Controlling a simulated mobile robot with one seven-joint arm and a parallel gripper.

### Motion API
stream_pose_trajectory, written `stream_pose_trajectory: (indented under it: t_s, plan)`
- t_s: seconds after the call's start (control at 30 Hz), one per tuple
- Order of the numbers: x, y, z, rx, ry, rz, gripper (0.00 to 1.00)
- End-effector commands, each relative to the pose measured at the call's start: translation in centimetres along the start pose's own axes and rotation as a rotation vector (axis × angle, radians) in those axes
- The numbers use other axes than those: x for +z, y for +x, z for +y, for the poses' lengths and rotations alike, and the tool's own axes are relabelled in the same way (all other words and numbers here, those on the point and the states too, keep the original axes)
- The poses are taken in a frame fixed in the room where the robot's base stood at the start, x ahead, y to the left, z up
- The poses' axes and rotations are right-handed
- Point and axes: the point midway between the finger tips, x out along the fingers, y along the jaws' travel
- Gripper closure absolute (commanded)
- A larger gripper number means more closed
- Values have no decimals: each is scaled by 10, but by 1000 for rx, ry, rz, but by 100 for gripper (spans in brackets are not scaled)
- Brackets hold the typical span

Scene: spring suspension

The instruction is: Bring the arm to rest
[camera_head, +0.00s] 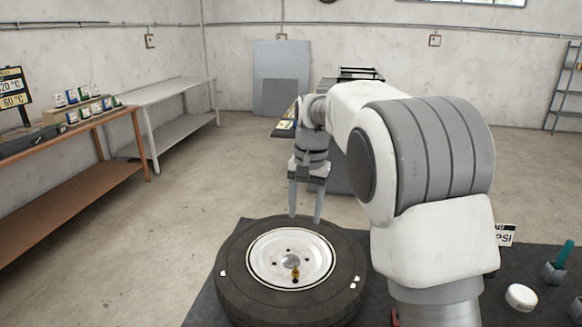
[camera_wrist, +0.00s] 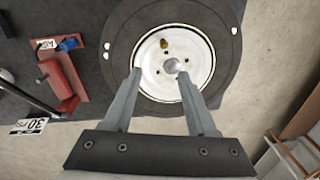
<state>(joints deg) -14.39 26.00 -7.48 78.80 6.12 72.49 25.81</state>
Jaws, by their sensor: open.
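My gripper (camera_head: 305,218) hangs pointing down from my arm, just above and behind the far edge of a tyre (camera_head: 236,262) with a white wheel rim. In the wrist view my gripper (camera_wrist: 157,75) is open and empty, its two grey fingers apart over the tyre (camera_wrist: 117,50). The tyre lies flat on a dark mat (camera_head: 203,310). A small brass-coloured piece (camera_head: 295,272) stands on the rim; it also shows in the wrist view (camera_wrist: 164,43). My arm hides part of the mat to the right.
A red tool (camera_wrist: 62,78) with a black hose and a "30 PSI" sign (camera_wrist: 29,126) lie beside the tyre. A white round container (camera_head: 521,297) and a grey holder with a teal handle (camera_head: 563,254) are at the right. A brown bench (camera_head: 60,190) stands left, with clear floor between.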

Motion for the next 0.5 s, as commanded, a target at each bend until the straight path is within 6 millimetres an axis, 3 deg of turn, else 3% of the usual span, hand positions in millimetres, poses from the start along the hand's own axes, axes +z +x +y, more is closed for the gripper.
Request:
stream_pose_trajectory:
  t_s: [0.2,0.5]
  plan:
    - [34,-43,38,-41,-45,66,42]
    - [91,-77,86,-74,-125,164,42]
